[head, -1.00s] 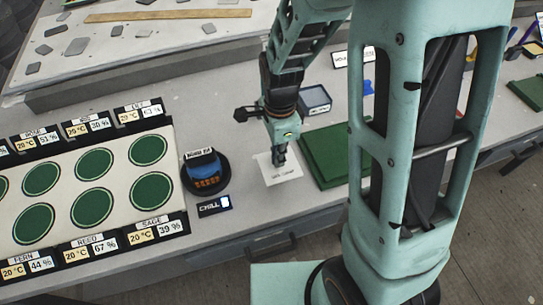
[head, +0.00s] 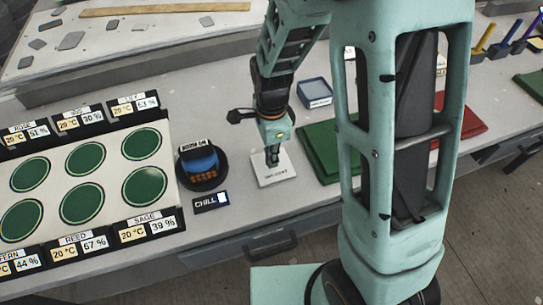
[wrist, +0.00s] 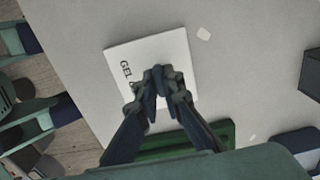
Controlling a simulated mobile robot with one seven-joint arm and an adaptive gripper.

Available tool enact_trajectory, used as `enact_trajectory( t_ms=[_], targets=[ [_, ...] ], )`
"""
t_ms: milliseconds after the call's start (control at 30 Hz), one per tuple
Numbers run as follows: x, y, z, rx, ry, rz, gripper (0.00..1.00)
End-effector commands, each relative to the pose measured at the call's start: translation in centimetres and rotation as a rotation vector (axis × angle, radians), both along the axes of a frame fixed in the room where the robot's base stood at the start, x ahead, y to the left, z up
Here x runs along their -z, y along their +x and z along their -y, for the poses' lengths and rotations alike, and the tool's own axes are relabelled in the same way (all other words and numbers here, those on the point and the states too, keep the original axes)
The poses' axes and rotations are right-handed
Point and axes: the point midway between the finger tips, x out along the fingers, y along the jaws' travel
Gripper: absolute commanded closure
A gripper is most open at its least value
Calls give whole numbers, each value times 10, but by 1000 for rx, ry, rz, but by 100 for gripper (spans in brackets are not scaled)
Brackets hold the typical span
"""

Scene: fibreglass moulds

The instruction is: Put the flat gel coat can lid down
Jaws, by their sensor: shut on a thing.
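The flat gel coat can lid (head: 285,172) is a thin white square with dark lettering, over the grey table near its front edge. In the wrist view the lid (wrist: 183,48) lies ahead of my fingers, its "GEL" lettering partly covered by them. My gripper (head: 272,160) points down at the lid's middle in the head view. In the wrist view my gripper (wrist: 162,74) has its fingertips close together, shut on the lid. The grip point itself is hidden by the fingers. I cannot tell whether the lid's underside touches the table.
A dark round stand with a blue-topped item (head: 202,164) and a "CHILL" sign (head: 211,201) stand left of the lid. A green board (head: 318,150) lies close on the right, a grey box (head: 315,92) behind. A panel of green discs (head: 82,205) fills the left.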

Motion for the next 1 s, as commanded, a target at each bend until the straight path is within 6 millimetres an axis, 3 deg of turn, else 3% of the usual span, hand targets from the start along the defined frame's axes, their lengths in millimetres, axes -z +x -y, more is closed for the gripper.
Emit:
enact_trajectory(
  t_ms=[33, 67, 200, 633, 767, 1000],
  targets=[
    [3, 0, 0, 0, 0, -1, 100],
    [2, 0, 0, 0, 0, -1, 91],
    [2, -1, 0, 0, 0, -1, 75],
    [-4, -1, 0, 0, 0, -1, 75],
    [-24, 1, -1, -1, 1, 4, 75],
    [-77, 2, 0, 0, 2, 6, 75]
  ],
)
